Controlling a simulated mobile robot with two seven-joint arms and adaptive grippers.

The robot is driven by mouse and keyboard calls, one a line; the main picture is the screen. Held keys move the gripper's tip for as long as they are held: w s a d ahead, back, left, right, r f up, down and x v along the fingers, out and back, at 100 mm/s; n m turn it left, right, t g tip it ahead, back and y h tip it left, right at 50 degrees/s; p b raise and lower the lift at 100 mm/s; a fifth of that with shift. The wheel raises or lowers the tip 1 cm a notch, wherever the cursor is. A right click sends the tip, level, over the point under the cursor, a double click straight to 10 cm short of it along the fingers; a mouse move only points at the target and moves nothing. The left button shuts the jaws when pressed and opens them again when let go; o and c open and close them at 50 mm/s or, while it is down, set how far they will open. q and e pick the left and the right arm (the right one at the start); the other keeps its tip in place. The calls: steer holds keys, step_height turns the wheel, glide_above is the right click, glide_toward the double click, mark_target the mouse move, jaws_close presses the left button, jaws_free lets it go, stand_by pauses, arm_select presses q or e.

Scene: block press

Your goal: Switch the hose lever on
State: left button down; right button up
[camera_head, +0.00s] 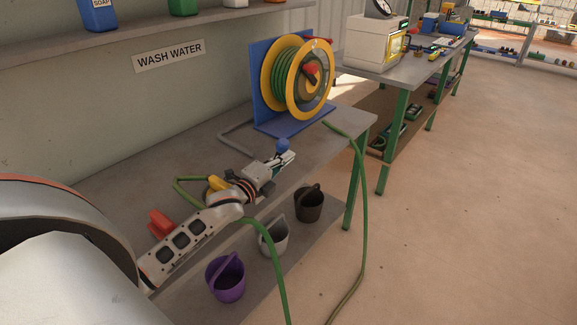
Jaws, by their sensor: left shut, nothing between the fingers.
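The hose reel (303,77) is yellow with green hose wound on it and stands on a blue stand on the workbench (340,125). A red part shows at its hub. My left arm reaches across the bench from the lower left. My left gripper (287,158) is shut and empty, in front of the reel and to its lower left. A blue round knob (283,145) shows right at the fingertips; I cannot tell whether they touch it or whether it is the hose lever. What it is mounted on is hidden behind the gripper. My right gripper is not in view.
A green hose (362,200) hangs over the bench's front edge. A red piece (160,223) and a yellow piece (216,183) lie near my arm. Purple (226,279), grey (273,238) and dark (309,204) buckets stand on the lower shelf. The floor at right is clear.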

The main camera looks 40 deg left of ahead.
arm_select(q)
steer(key=shift+w+a+r, duration=0.1)
steer(key=shift+w+a, duration=0.05)
steer(key=shift+a, duration=0.3)
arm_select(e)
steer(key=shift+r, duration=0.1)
